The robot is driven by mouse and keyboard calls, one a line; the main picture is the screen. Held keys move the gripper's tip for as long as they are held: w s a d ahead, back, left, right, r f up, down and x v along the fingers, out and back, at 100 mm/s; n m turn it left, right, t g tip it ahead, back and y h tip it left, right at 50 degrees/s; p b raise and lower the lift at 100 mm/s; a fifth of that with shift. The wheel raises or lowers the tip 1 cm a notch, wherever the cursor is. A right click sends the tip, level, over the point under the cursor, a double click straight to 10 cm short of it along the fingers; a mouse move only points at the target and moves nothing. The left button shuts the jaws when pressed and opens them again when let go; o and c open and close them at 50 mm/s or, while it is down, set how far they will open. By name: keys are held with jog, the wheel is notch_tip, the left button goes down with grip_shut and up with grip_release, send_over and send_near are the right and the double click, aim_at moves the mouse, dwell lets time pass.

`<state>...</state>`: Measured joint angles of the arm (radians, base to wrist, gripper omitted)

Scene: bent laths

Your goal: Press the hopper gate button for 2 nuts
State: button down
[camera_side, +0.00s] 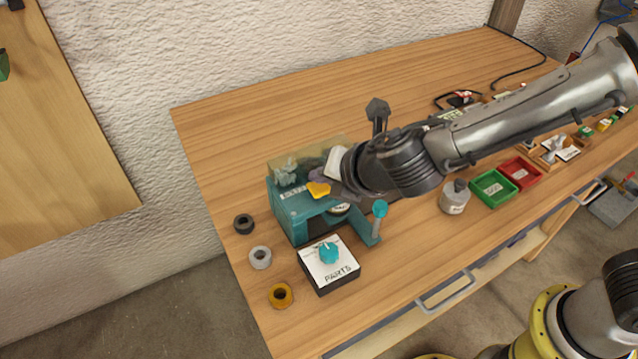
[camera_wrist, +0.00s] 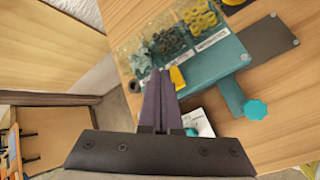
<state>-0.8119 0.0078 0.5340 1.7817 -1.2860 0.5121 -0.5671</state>
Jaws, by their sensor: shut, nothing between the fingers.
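The teal hopper unit (camera_side: 290,207) stands near the left end of the bench. In the wrist view its clear-topped bins (camera_wrist: 172,40) hold yellow, dark and pale small parts, with white labels in front. A yellow tab (camera_wrist: 178,78) sits on its front edge and also shows in the side view (camera_side: 319,189). A teal lever knob (camera_wrist: 256,109) sticks out from the unit. My gripper (camera_wrist: 160,76) is shut and empty, its dark purple fingers close beside the yellow tab; I cannot tell whether they touch. In the side view my wrist partly covers the hopper.
A PARTS box (camera_side: 340,274) with a teal knob (camera_side: 329,253) stands in front of the hopper. Black (camera_side: 243,232), grey (camera_side: 260,266) and orange (camera_side: 281,304) rings lie to its left.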

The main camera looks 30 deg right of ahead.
aim_at(321, 191)
jog(key=shift+r, duration=0.35)
jog(key=shift+r, duration=2.5)
dwell(0.8)
notch_tip(321, 191, up, 4)
jog(key=shift+f, duration=0.1)
dwell(0.4)
jog(key=shift+f, duration=4.45)
jog(key=shift+f, duration=0.15)
